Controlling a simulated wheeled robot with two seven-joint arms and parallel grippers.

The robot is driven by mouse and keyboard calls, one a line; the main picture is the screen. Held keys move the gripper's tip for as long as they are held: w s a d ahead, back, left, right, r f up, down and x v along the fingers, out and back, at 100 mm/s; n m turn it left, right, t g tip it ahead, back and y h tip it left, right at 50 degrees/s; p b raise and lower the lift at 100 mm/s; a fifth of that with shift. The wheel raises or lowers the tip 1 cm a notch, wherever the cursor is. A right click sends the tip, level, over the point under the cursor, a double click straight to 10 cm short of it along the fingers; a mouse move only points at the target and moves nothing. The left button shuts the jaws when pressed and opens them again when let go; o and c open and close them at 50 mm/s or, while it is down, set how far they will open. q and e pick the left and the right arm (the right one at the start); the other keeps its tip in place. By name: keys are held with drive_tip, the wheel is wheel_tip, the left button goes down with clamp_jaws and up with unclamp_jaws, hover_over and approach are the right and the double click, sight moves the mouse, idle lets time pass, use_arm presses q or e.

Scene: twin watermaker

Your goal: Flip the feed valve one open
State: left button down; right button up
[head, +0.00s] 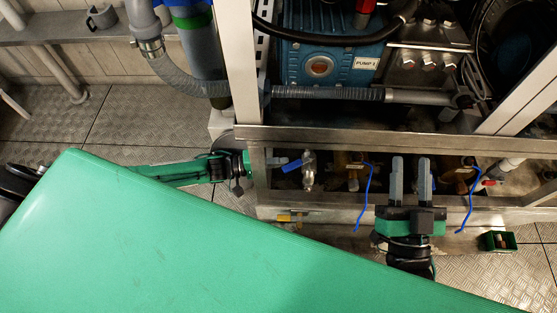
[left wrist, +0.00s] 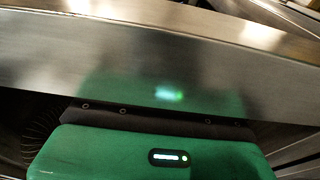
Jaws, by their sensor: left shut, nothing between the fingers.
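A valve (head: 308,172) with a silver body and a blue lever (head: 292,166) sits low in the metal frame in the head view. It appears to be the feed valve, but I can read no label on it. The lever slants to the left of the body. My left gripper (head: 279,161) reaches past the frame's left post, shut and empty, its grey tips close beside the lever; I cannot tell whether they touch. In the left wrist view a metal beam hides the fingers and valve. My right gripper (head: 411,172) is open, with two grey fingers apart and pointing up the picture.
The frame's long rail (head: 330,135) runs above the valves, and a lower beam (head: 335,202) below them. Brass valves (head: 352,170) with blue cords stand further right. A red handle (head: 489,183) is at the far right. A small green box (head: 497,241) lies on the floor.

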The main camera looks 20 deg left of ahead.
idle(0.3)
